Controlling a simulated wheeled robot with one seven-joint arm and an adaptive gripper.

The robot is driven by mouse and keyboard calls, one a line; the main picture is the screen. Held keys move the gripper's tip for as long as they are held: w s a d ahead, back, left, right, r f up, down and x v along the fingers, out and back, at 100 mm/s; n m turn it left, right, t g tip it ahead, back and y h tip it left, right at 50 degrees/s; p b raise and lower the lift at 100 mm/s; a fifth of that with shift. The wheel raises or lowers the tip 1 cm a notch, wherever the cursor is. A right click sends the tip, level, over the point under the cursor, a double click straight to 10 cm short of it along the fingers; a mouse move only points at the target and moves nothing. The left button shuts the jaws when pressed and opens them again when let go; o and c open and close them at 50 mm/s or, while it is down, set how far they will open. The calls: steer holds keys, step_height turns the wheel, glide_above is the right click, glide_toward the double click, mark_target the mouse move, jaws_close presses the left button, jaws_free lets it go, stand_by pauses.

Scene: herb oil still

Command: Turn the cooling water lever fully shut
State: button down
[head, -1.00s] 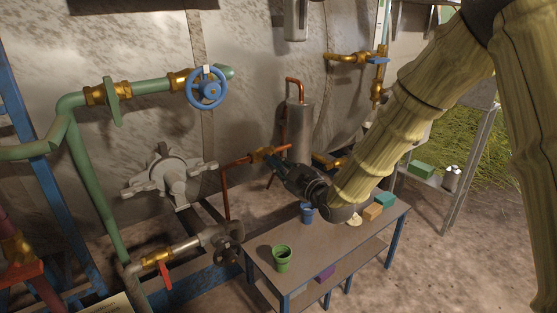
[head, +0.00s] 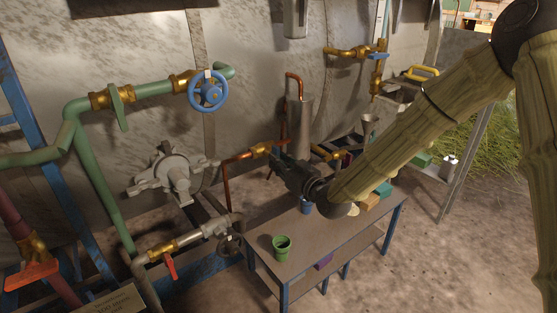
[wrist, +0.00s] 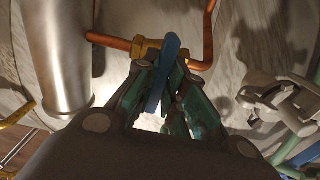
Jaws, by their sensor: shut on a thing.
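A blue lever (wrist: 170,48) sits at a brass valve (wrist: 146,48) on a copper pipe (wrist: 108,41) in the wrist view. It lies across the pipe's run. My gripper (wrist: 161,78) is shut on this lever, with its green-grey fingers on either side of it. In the head view, the brass valve (head: 262,149) is at the middle on the copper pipe, and my gripper (head: 277,160) reaches it from the right. The lever is hidden there behind my gripper.
A metal cylinder (head: 299,125) stands close behind my gripper. Below is a table (head: 300,254) with a green pot (head: 281,247) and a blue cup (head: 305,206). A blue handwheel (head: 208,91), red lever (head: 170,266) and another blue lever (head: 378,56) are on other pipes.

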steer(key=shift+s+f, duration=0.1)
stand_by(0.5)
steer(key=c, duration=1.5)
jaws_free()
steer(key=shift+d, duration=0.1)
steer(key=v, duration=1.2)
